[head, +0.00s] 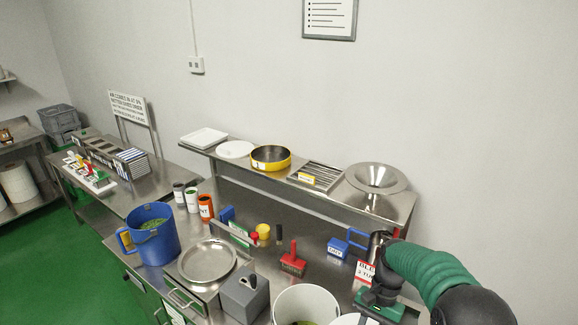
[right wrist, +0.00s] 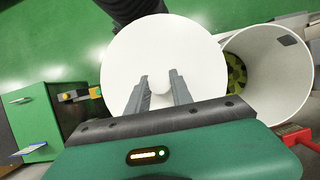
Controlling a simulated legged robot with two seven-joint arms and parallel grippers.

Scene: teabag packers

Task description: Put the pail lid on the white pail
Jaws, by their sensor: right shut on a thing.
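The white pail (head: 308,301) stands at the front edge of the steel bench, open at the top. It also shows in the right wrist view (right wrist: 288,95), with something green and dark inside. The pail lid is a flat white disc (right wrist: 190,40) with a small knob. My right gripper (right wrist: 160,84) is shut on that knob and holds the lid beside the pail. In the wrist view the lid overlaps the pail's left rim. In the head view only a sliver of the lid (head: 354,320) shows at the bottom edge. My left gripper is out of view.
A steel dish (head: 207,260), a grey box (head: 244,295) and a blue pail (head: 152,235) stand left of the white pail. A red brush (head: 292,262) and a blue-handled tool (head: 340,247) lie behind it. A raised shelf (head: 330,204) runs along the back.

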